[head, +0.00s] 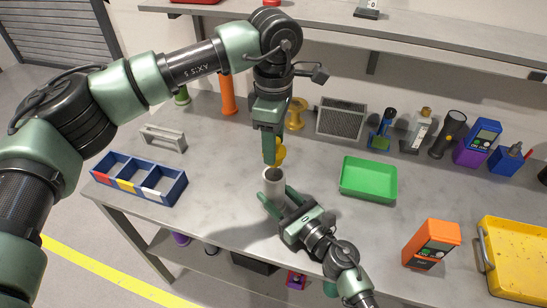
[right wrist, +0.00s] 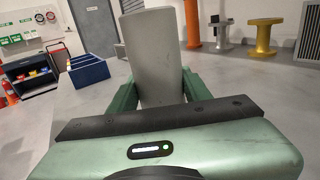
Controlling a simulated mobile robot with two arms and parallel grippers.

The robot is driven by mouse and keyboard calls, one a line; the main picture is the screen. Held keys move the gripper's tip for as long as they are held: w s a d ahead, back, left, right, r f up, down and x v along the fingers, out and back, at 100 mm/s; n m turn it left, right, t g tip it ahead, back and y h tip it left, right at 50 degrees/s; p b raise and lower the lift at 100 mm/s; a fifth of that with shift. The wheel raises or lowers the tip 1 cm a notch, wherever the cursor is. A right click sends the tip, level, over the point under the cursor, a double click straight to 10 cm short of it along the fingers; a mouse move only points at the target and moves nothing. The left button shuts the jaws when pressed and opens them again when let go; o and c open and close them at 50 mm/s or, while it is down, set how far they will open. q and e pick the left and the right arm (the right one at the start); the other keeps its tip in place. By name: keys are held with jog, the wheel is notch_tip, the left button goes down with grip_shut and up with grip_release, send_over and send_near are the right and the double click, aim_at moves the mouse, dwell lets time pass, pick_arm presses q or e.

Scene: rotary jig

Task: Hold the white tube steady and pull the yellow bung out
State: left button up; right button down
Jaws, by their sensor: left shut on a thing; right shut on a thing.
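The white tube (head: 273,188) stands upright near the middle of the grey table, its dark open mouth facing up. My right gripper (head: 276,200) is shut around it low down. In the right wrist view the tube (right wrist: 155,55) rises between the two green fingers of that gripper (right wrist: 163,92). The yellow bung (head: 279,153) is just above the tube's mouth, apart from it as far as I can see. My left gripper (head: 271,150) points down and is shut on the bung, partly hiding it. The bung is not visible in the right wrist view.
A green tray (head: 368,183) lies right of the tube, and a blue divided box (head: 138,180) lies left. A yellow spool-shaped thing (head: 296,115) and an orange post (head: 227,92) stand behind. An orange device (head: 431,244) and a yellow tray (head: 515,258) are at the right.

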pick_arm(q)
jog(key=shift+r, duration=1.3)
pick_arm(e)
jog(key=c, duration=0.6)
grip_release()
